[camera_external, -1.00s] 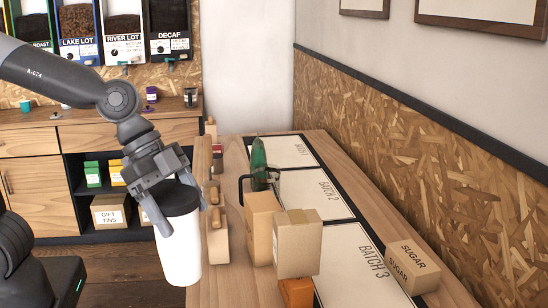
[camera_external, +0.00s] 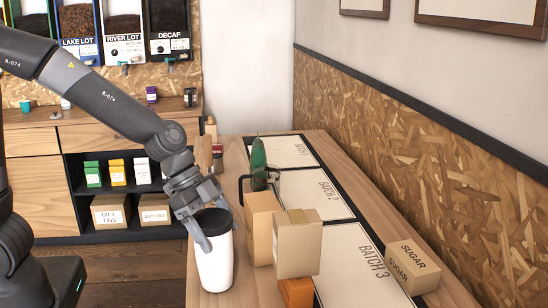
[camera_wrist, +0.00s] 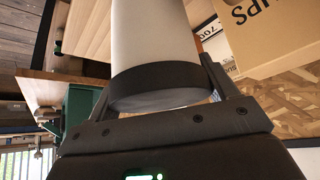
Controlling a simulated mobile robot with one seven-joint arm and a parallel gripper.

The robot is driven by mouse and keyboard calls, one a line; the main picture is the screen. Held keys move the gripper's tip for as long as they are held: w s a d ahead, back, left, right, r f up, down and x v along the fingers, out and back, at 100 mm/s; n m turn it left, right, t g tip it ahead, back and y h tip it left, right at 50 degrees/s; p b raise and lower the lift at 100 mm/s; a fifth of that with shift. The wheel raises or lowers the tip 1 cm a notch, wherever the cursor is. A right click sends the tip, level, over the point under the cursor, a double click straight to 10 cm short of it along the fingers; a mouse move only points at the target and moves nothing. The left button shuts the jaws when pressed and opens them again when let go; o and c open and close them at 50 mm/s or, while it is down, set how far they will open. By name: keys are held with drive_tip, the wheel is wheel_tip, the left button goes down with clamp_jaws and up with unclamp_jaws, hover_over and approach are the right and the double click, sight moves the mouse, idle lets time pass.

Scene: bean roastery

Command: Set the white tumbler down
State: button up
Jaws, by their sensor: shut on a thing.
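The white tumbler (camera_external: 214,262) with its black lid is upright, in front of the near left part of the wooden table (camera_external: 250,292) in the external view. My gripper (camera_external: 212,232) is shut on its upper part from above. In the wrist view the tumbler's white body (camera_wrist: 150,35) and dark lid lie between the two fingers of my gripper (camera_wrist: 160,92). I cannot tell whether the tumbler's base touches the table top.
Cardboard boxes (camera_external: 297,245) stand just right of the tumbler, with an orange box (camera_external: 297,291) beside them. A green object (camera_external: 259,160) stands farther back. Pale batch mats (camera_external: 365,262) cover the table's right part, with a sugar box (camera_external: 413,267) near the wall.

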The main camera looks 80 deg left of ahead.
drive_tip(key=shift+f, duration=0.15)
drive_tip(key=o, duration=1.5)
drive_tip(key=shift+c, duration=0.2)
drive_tip(key=shift+r, duration=0.3)
drive_tip(key=v, duration=1.2)
drive_tip(key=s+d+n+y, duration=0.3)
drive_tip(key=s+n, duration=0.4)
drive_tip(key=s, duration=1.1)
drive_tip(key=shift+r+y, duration=0.2)
drive_tip(key=shift+y, duration=0.2)
drive_tip(key=shift+d, duration=0.15)
